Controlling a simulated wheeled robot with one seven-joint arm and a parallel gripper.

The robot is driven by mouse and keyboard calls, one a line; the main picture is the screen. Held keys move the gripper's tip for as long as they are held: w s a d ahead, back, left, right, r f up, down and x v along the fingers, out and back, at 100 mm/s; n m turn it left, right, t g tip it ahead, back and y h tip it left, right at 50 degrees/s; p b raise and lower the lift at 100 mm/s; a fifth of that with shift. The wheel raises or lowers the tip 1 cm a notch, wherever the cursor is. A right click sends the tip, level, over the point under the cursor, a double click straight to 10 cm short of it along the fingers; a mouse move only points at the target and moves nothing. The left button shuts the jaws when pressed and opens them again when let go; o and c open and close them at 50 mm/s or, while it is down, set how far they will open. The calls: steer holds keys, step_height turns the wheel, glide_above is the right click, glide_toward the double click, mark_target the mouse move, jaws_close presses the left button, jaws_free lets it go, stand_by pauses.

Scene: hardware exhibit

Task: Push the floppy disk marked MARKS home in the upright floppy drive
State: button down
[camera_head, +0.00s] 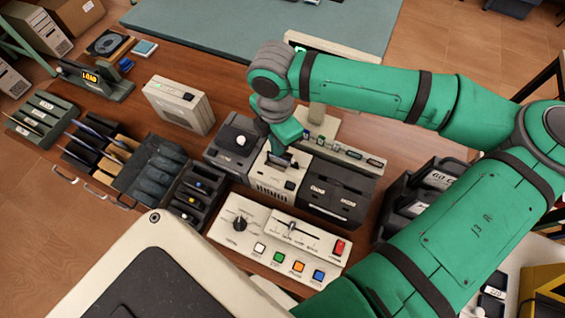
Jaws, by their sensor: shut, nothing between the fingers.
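My green arm reaches in from the right. My gripper (281,151) points down, shut and empty, over a small beige unit (272,181) in the middle of the bench, which looks like the upright floppy drive. A dark flat piece, perhaps the floppy disk (278,161), stands at the top of this unit just under my gripper. I cannot read a MARKS label on it. I cannot tell whether my fingertips touch it or how deep it sits, as my gripper partly covers it.
Dark units flank the beige one at left (232,143) and right (337,192). A control panel (279,239) with coloured buttons lies in front. Dark racks (150,168) stand left, a beige box (178,105) behind them. A dark rack (420,195) stands right, close to my arm.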

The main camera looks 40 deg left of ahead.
steer(key=shift+f, duration=1.4)
stand_by(1.6)
steer(key=shift+r, duration=3.5)
